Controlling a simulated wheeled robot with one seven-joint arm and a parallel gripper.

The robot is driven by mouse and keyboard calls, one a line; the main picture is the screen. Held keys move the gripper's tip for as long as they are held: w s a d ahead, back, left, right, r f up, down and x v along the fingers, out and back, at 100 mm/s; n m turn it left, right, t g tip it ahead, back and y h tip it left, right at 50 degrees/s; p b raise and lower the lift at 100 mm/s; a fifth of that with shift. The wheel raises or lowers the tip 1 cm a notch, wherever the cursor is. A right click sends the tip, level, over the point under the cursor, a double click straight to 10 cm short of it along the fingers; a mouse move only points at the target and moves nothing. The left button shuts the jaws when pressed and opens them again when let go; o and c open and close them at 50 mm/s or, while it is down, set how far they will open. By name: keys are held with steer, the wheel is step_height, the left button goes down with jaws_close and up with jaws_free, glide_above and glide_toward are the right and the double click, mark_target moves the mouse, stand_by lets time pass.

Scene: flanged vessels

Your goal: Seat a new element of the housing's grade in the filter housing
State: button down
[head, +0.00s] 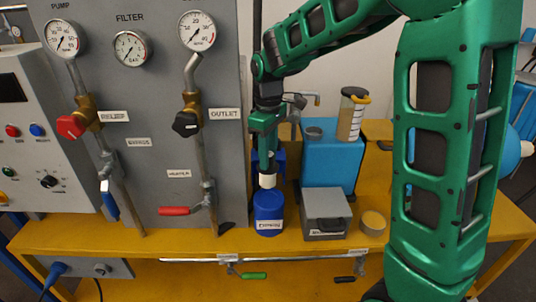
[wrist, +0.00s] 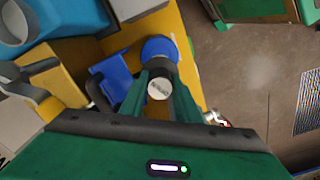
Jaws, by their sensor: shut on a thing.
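My gripper (head: 267,166) points down in the head view, shut on a small cream cylindrical element (head: 267,181). In the wrist view my gripper (wrist: 159,88) has the element's pale round end (wrist: 159,90) between its fingers, with small print too blurred to read. In the head view the element is directly above or at the top of a blue labelled vessel (head: 269,212), which looks like the filter housing. Its label is too small to read surely. A round blue part (wrist: 160,48) shows behind the fingers in the wrist view. I cannot tell whether element and vessel touch.
A grey panel (head: 160,160) with gauges and valves stands at the left. Right of the vessel are a grey handled box (head: 326,216), a tan round piece (head: 373,222), a blue box (head: 332,158) and a jar (head: 352,116). A yellow bench (head: 75,236) carries them.

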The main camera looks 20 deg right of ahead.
mark_target(269, 186)
steer(key=shift+d, duration=0.2)
steer(key=shift+f, duration=2.45)
steer(key=shift+s, duration=0.1)
steer(key=shift+f, duration=3.5)
steer(key=c, duration=1.3)
jaws_free()
steer(key=shift+o, duration=0.2)
